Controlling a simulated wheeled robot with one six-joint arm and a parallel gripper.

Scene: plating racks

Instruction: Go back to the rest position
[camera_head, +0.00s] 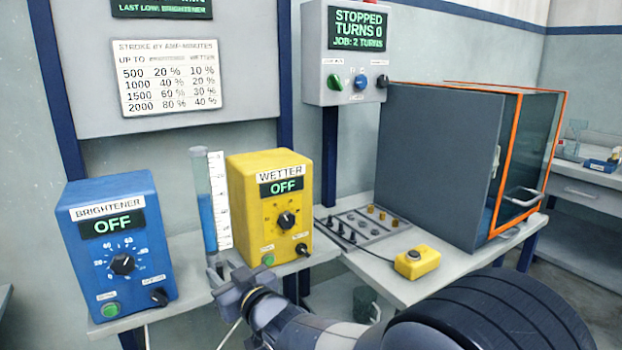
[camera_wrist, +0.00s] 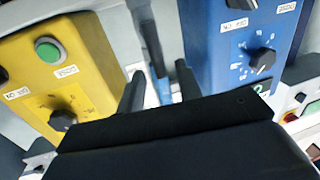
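My gripper (camera_head: 222,275) is at the front edge of the bench, low between the blue BRIGHTENER box (camera_head: 121,245) and the yellow WETTER box (camera_head: 270,205). In the wrist view my gripper (camera_wrist: 158,78) shows two dark fingers standing apart, with no held object visible between them. Both boxes read OFF. The wrist view shows the yellow box (camera_wrist: 88,85) on the left and the blue box (camera_wrist: 228,75) on the right, with their lettering upside down. A tube with blue liquid (camera_head: 207,215) stands upright behind my gripper, beside a white scale.
A grey control box (camera_head: 345,90) reads STOPPED, TURNS 0. A large grey cabinet with an orange frame (camera_head: 440,160) stands at the right. A tray of pegs (camera_head: 362,226) and a yellow button box (camera_head: 417,262) sit on the bench. A stroke chart (camera_head: 168,78) hangs behind.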

